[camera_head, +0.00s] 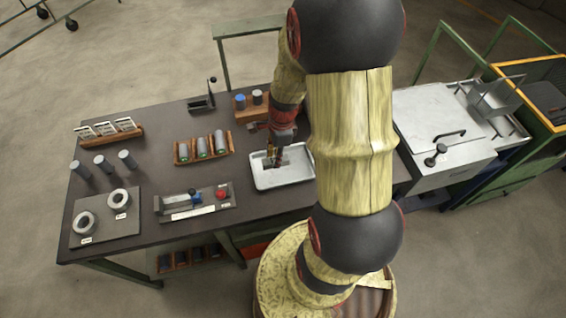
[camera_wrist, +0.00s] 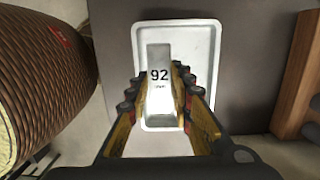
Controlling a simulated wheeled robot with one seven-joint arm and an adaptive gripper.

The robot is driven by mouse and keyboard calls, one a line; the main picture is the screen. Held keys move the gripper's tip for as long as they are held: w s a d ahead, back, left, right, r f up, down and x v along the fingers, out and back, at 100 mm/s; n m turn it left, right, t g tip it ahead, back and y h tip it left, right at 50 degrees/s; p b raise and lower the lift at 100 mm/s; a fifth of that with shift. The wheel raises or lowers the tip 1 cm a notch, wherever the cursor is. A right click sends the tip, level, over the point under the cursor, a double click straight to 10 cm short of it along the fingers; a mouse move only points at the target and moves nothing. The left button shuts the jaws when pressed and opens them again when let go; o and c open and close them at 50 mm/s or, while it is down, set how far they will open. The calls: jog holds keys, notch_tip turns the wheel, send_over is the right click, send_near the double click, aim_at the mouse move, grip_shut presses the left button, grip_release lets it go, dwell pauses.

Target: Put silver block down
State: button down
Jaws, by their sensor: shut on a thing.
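The silver block (camera_wrist: 159,57) is a grey metal bar with "92" printed on its upper face, seen in the wrist view. My gripper (camera_wrist: 160,72) has its two fingers shut on the block's sides. The block is over the white tray (camera_wrist: 204,30), inside the tray's outline. Whether it touches the tray floor I cannot tell. In the head view my gripper (camera_head: 276,157) points down over the white tray (camera_head: 297,180). The block is mostly hidden there by my gripper and arm.
On the dark table (camera_head: 150,165) stand a wooden rack of cylinders (camera_head: 203,148) and a panel with blue and red knobs (camera_head: 195,202), left of the tray. A small wooden holder (camera_head: 249,106) is behind the tray. A white-lidded furnace (camera_head: 445,120) stands at right.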

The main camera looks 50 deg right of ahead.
jog(key=d+f, duration=0.1)
jog(key=f, duration=0.1)
jog(key=d+f, duration=0.1)
jog(key=d, duration=0.1)
jog(key=d+f+b, duration=0.1)
jog(key=f, duration=0.1)
jog(key=shift+w+d+f, duration=0.25)
jog(key=shift+w+f, duration=0.05)
jog(key=shift+w, duration=0.1)
jog(key=shift+d+f+b, duration=0.1)
jog(key=shift+f+b, duration=0.4)
jog(key=shift+f, duration=1.05)
jog(key=c, duration=1.6)
grip_release()
jog(key=shift+f, duration=0.15)
